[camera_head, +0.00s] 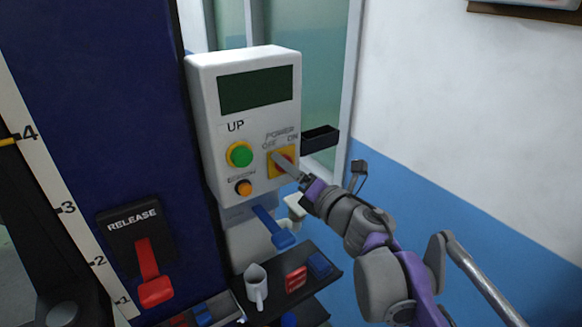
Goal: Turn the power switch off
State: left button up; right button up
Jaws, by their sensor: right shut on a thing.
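The white control box (205,110) stands at the picture's centre, with a dark display on top and the word UP below it. The power switch (287,157) is a red knob on a yellow plate at the box's right, with POWER, OFF and ON printed above. My right gripper (287,167) comes in from the lower right and is shut at the knob. Its fingers cover part of the knob, so its exact angle is hard to tell. My left gripper is not in view.
A green button (239,155) and an orange button (243,188) sit left of the switch. A blue lever (272,228) sticks out below. A red RELEASE lever (152,275) is at left.

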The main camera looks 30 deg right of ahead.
dwell(0.3)
jog(key=o, duration=1.2)
jog(key=shift+o, duration=0.2)
jog(key=s+b, duration=0.1)
jog(key=s, duration=1)
jog(key=shift+d, duration=0.4)
jog(key=shift+w, duration=0.15)
